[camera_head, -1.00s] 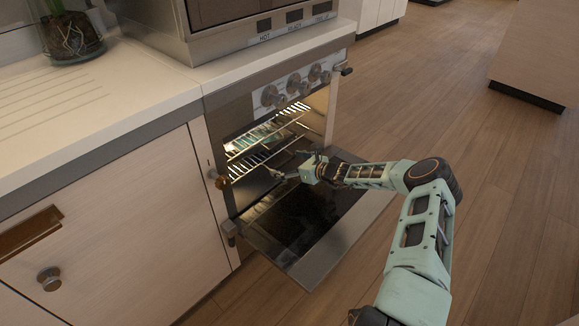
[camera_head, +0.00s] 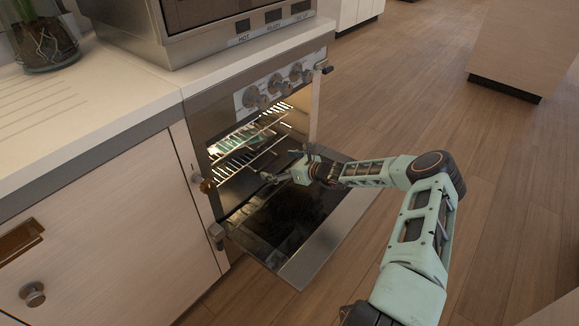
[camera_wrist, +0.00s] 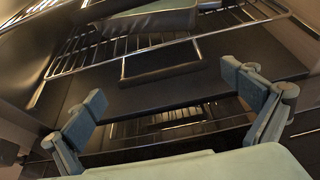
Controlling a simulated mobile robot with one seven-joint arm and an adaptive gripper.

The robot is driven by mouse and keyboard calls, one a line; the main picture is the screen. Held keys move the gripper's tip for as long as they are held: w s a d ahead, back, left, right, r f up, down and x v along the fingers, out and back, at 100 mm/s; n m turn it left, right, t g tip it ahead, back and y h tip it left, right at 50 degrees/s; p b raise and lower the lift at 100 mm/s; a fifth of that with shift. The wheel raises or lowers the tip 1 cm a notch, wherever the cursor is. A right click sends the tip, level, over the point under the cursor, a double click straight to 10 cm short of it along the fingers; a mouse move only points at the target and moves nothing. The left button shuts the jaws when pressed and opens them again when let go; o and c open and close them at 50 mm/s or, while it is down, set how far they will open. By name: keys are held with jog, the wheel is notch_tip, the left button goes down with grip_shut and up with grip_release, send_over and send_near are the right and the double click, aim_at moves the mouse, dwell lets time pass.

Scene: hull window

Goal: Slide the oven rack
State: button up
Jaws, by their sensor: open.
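The oven (camera_head: 262,125) stands open with its door (camera_head: 305,225) folded down flat. Inside it, a wire oven rack (camera_head: 245,160) shows under the interior light; a greenish item (camera_wrist: 165,18) rests on it. In the wrist view the rack (camera_wrist: 120,45) spans the upper part, with its front bar facing me. My gripper (camera_head: 275,178) is over the lowered door, just in front of the oven opening. Its two fingers (camera_wrist: 178,112) are spread wide with nothing between them. The rack's front bar lies beyond the fingertips, apart from them.
Control knobs (camera_head: 277,86) sit above the oven opening. A cabinet (camera_head: 110,215) with a knob stands to the left, and a counter (camera_head: 85,95) runs above it. A metal appliance (camera_head: 215,35) sits on top. Wooden floor (camera_head: 430,110) is clear on the right.

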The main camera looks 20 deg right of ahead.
jog(key=v, duration=0.8)
jog(key=shift+s+r, duration=0.1)
